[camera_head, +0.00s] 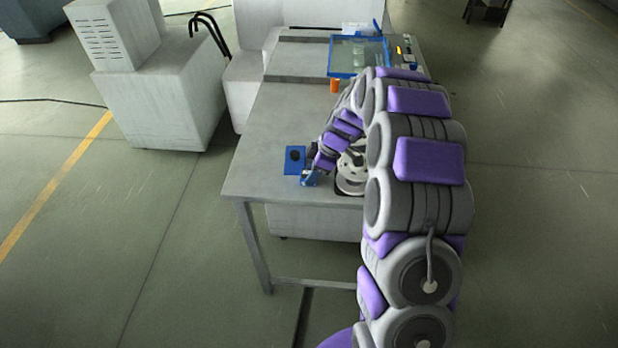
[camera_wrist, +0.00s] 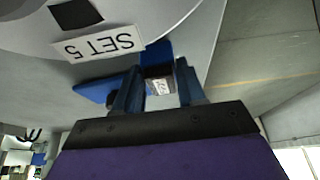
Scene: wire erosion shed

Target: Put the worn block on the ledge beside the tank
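My gripper (camera_wrist: 160,72) has two blue fingers, one on each side of a small dark block (camera_wrist: 161,86). The block has a pale label, too small to read surely; it fills the gap between the fingers, which look shut on it. In the head view my gripper (camera_head: 309,179) is low over the near left part of the grey table (camera_head: 262,130), and the block cannot be made out. The tank (camera_head: 357,54), blue-rimmed with clear panels, stands at the table's far end. The ledge beside it cannot be clearly told apart; my arm covers part of that side.
A blue mat (camera_head: 293,168) with a dark round thing (camera_head: 295,154) lies left of my gripper. A pale round fixture (camera_head: 351,180) stands close on the right, partly hidden. An orange cylinder (camera_head: 334,86) stands before the tank.

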